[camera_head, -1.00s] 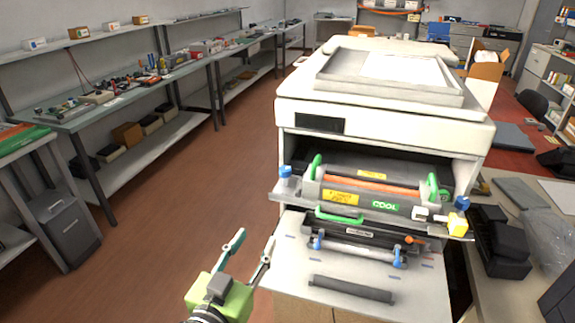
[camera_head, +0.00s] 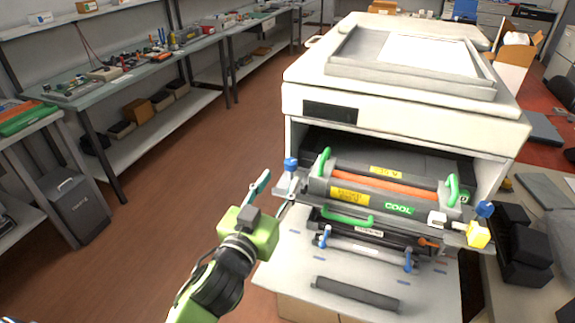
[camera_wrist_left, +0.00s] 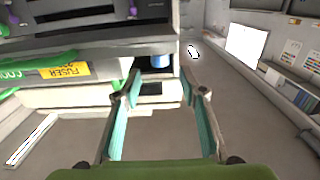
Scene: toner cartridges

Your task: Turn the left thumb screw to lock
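The printer's fuser unit (camera_head: 385,193), with green handles and a "COOL" label, sits on a pulled-out shelf. The blue left thumb screw (camera_head: 290,164) stands upright at the shelf's left end. It also shows in the left wrist view (camera_wrist_left: 161,61), partly cut off, beyond the fingertips. A second blue thumb screw (camera_head: 484,208) is at the right end, by a yellow block. My left gripper (camera_head: 275,190) is open and empty, just below and left of the left screw. In the left wrist view its fingers (camera_wrist_left: 163,82) are spread, with the screw between and beyond them.
The white printer body (camera_head: 400,105) rises behind the fuser. A lower tray (camera_head: 300,262) holds a dark roller (camera_head: 357,293) below the shelf. Workbenches (camera_head: 150,65) line the left wall.

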